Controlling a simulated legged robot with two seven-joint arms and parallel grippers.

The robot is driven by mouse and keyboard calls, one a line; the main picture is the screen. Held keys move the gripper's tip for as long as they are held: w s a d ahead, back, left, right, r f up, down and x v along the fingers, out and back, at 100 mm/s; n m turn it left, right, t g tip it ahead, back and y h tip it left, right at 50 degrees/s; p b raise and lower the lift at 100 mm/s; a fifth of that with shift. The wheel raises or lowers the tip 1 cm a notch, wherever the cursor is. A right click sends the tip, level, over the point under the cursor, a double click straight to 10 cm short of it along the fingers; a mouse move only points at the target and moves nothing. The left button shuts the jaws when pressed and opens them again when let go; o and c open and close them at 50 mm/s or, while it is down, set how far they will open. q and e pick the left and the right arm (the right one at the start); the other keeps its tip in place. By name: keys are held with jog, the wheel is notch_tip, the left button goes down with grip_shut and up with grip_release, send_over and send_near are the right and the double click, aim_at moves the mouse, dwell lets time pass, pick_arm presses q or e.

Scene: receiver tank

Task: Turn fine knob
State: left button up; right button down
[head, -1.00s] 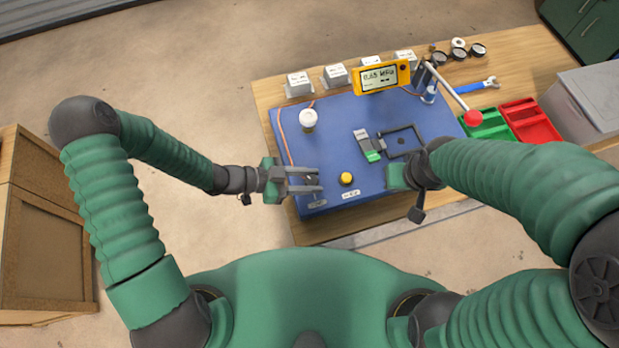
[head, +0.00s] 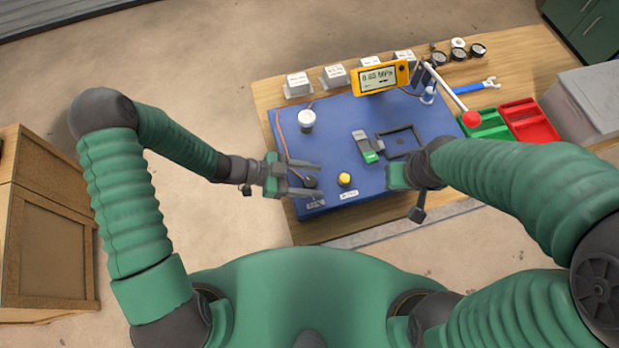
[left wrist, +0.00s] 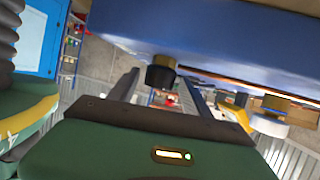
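A small black knob (head: 310,182) stands at the near left corner of the blue panel (head: 345,120), by a pale label. My left gripper (head: 304,178) is open, its two fingers reaching over this corner with the knob between them, closer to the near finger. In the left wrist view the black knob (left wrist: 161,76) hangs from the blue panel (left wrist: 220,45) between the spread fingers; contact is not visible. A yellow knob (head: 344,179) stands just to the right. My right gripper (head: 404,190) is beside the panel's near right part; its fingertips are largely hidden.
A yellow gauge display (head: 381,77) stands at the panel's back, its reading blurred. A white round knob (head: 306,120) stands at the panel's left.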

pick_arm(q)
jog(key=shift+s+a, duration=0.1)
jog(key=shift+a, duration=0.05)
jog(key=shift+a, duration=0.2)
jog(key=w+v, duration=0.1)
jog(key=v, duration=1.5)
jog(key=shift+s+r+b, duration=0.2)
jog(key=shift+s+b, duration=0.15)
jog(key=shift+b, duration=0.1)
